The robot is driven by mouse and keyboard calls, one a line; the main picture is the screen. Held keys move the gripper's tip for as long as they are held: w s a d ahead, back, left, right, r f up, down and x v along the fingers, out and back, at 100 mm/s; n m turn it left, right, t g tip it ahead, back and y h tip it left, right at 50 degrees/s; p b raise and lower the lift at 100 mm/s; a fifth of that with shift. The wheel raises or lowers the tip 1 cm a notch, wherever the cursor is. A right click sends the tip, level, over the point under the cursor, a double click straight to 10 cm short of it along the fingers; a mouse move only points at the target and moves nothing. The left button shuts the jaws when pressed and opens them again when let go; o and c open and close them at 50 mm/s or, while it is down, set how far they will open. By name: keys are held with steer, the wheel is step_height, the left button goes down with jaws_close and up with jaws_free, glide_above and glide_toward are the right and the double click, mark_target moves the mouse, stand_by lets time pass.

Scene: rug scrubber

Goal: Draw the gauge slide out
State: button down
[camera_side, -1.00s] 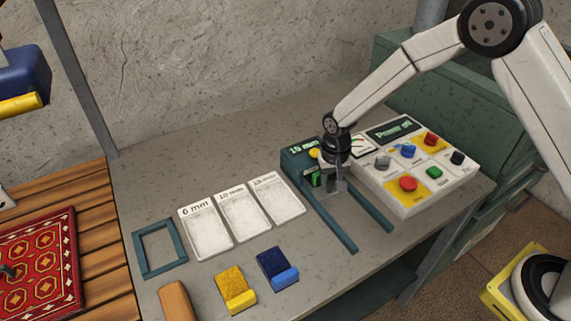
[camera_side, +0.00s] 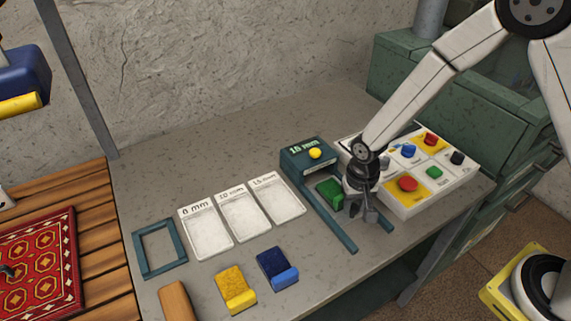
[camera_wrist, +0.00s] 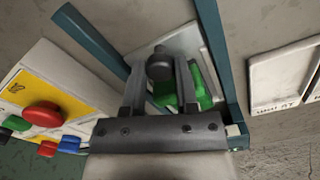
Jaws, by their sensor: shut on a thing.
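The gauge (camera_side: 303,163) is a dark teal block with a lit readout, seemingly "15 mm", and a yellow button (camera_side: 315,154). Two teal rails (camera_side: 338,228) run from it toward the table's front edge. The slide, a pale plate (camera_wrist: 188,42), lies between the rails in the wrist view. A green block (camera_side: 329,192) is on it, clear of the gauge housing; it also shows behind my fingers in the wrist view (camera_wrist: 202,92). My gripper (camera_side: 368,206) is shut on the slide's dark knob (camera_wrist: 159,64), between both fingers (camera_wrist: 157,76). In the side view my gripper hides most of the slide.
A control panel (camera_side: 447,190) with coloured buttons stands close on the right. Three white labelled trays (camera_side: 243,220), a teal frame (camera_side: 136,246), a yellow block (camera_side: 233,285) and a blue block (camera_side: 275,265) lie to the left. A red rug (camera_side: 40,265) is at far left.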

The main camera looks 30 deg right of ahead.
steer(key=shift+s, duration=2.6)
steer(key=shift+c, duration=1.8)
jaws_free()
steer(key=shift+r, duration=0.15)
steer(key=shift+r, duration=0.45)
step_height(320, 180, up, 7)
steer(key=shift+f, duration=0.15)
